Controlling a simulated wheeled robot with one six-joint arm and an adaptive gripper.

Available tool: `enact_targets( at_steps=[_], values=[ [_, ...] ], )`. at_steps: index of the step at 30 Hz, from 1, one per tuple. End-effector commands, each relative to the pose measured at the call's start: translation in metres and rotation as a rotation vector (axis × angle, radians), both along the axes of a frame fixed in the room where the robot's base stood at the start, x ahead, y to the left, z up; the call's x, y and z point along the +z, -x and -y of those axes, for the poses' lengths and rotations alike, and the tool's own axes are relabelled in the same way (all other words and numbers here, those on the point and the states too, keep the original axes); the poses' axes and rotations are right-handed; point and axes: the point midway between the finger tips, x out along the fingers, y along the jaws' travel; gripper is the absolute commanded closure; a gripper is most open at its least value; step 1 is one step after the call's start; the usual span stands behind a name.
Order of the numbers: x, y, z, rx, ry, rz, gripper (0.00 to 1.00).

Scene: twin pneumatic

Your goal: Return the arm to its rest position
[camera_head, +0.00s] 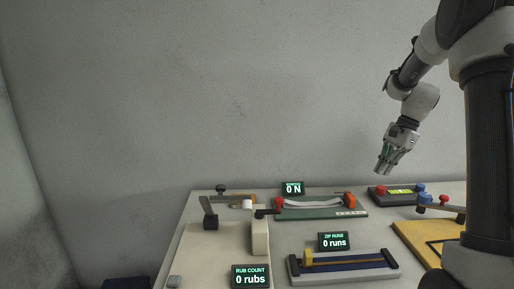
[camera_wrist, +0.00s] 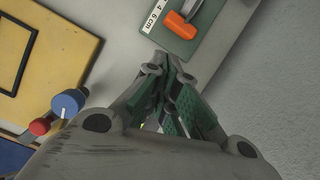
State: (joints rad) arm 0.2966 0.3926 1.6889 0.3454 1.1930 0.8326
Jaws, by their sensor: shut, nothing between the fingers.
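My arm comes in from the right side of the head view, bent at the elbow, with its lower links hanging down. My gripper (camera_head: 383,170) points down and slightly left, in the air above the back right of the bench. In the wrist view my gripper (camera_wrist: 172,62) has its green-padded fingers drawn together at the tips, with nothing between them. The fingertips appear over the grey bench beside the green board (camera_wrist: 205,25), apart from it.
The bench holds a green board (camera_head: 322,214) with a white band, a zip fixture (camera_head: 345,268), a beige block fixture (camera_head: 260,238), a yellow board (camera_head: 420,236) and a dark box (camera_head: 385,197) with a lit display. Readouts show 0 N, 0 runs and 0 rubs. Air above the left side is clear.

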Motion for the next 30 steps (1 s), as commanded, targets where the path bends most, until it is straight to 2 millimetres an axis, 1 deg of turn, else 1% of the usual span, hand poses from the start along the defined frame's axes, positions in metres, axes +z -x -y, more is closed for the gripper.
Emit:
enact_targets(
  at_steps=[1, 2, 3, 6, 8, 9, 11, 12, 14, 15, 17, 18, 21, 24, 25, 27, 30],
  values=[
    [-0.011, 0.015, 0.001, 0.081, 0.013, -0.001, 1.00],
    [-0.012, 0.025, 0.002, 0.140, 0.025, 0.010, 1.00],
    [-0.010, 0.040, 0.002, 0.224, 0.045, 0.031, 1.00],
    [0.001, 0.073, -0.004, 0.408, 0.091, 0.079, 1.00],
    [0.009, 0.091, -0.008, 0.503, 0.118, 0.107, 1.00],
    [0.014, 0.104, -0.011, 0.566, 0.136, 0.125, 1.00],
    [0.023, 0.124, -0.016, 0.661, 0.166, 0.155, 1.00],
    [0.029, 0.139, -0.020, 0.727, 0.189, 0.176, 1.00],
    [0.038, 0.161, -0.026, 0.826, 0.224, 0.209, 1.00],
    [0.043, 0.177, -0.031, 0.890, 0.250, 0.232, 1.00],
    [0.050, 0.201, -0.037, 0.980, 0.290, 0.267, 1.00],
    [0.053, 0.216, -0.040, 1.031, 0.318, 0.291, 1.00],
    [0.059, 0.250, -0.049, 1.124, 0.384, 0.347, 1.00],
    [0.063, 0.275, -0.056, 1.164, 0.438, 0.402, 1.00],
    [0.065, 0.280, -0.058, 1.171, 0.451, 0.419, 1.00],
    [0.070, 0.288, -0.063, 1.184, 0.477, 0.460, 1.00],
    [0.081, 0.291, -0.067, 1.192, 0.509, 0.516, 1.00]
  ],
)
